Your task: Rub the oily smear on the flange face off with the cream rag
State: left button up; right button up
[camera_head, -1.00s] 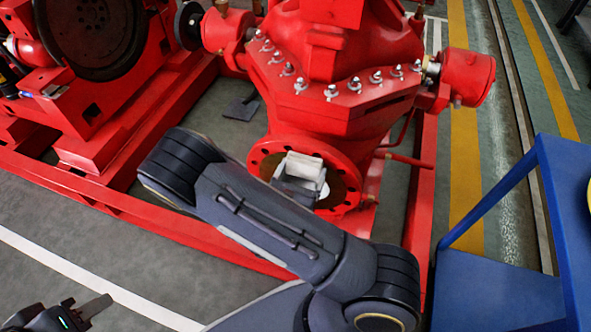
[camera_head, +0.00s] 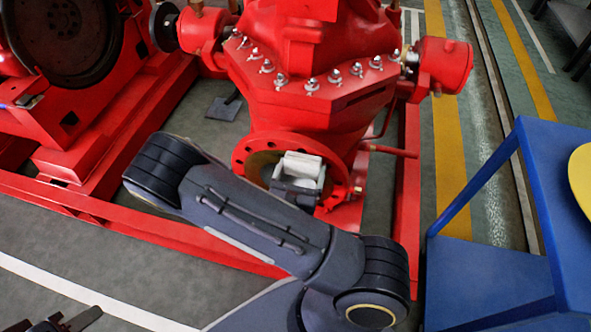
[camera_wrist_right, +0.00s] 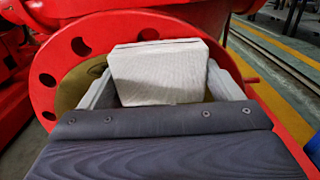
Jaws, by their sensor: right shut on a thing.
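The cream rag (camera_head: 303,163), a pale folded pad, is held in my right gripper (camera_head: 298,175) in front of the round red flange (camera_head: 243,151). In the right wrist view the rag (camera_wrist_right: 160,72) sits between the two grey fingers of my right gripper (camera_wrist_right: 162,88). Behind it is the flange (camera_wrist_right: 58,65) with its bolt holes and olive-brown face. A darker patch (camera_wrist_right: 97,71) shows left of the rag, perhaps the smear. The rag hides much of the face; contact cannot be told. My left gripper (camera_head: 68,322) is partly cut off at bottom left.
The red pump body (camera_head: 310,90) with its row of bolts rises above the flange. A red base rail (camera_head: 130,222) runs at left. A blue cart (camera_head: 490,285) with a yellow round thing (camera_head: 582,180) stands at right.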

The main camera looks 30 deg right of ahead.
aim_at(289, 168)
dwell(0.5)
jog(key=shift+w, duration=0.1)
jog(key=shift+w+a+r+p, duration=0.1)
jog(key=shift+w+a+p, duration=0.3)
jog(key=shift+w, duration=0.05)
jog(key=shift+w+a, duration=0.65)
jog(key=shift+a, duration=0.05)
jog(key=shift+w+a+p, duration=0.55)
jog(key=shift+w+a, duration=0.5)
jog(key=shift+w, duration=0.15)
jog(key=shift+w, duration=0.1)
jog(key=shift+w+a, duration=1.05)
jog(key=shift+w, duration=0.05)
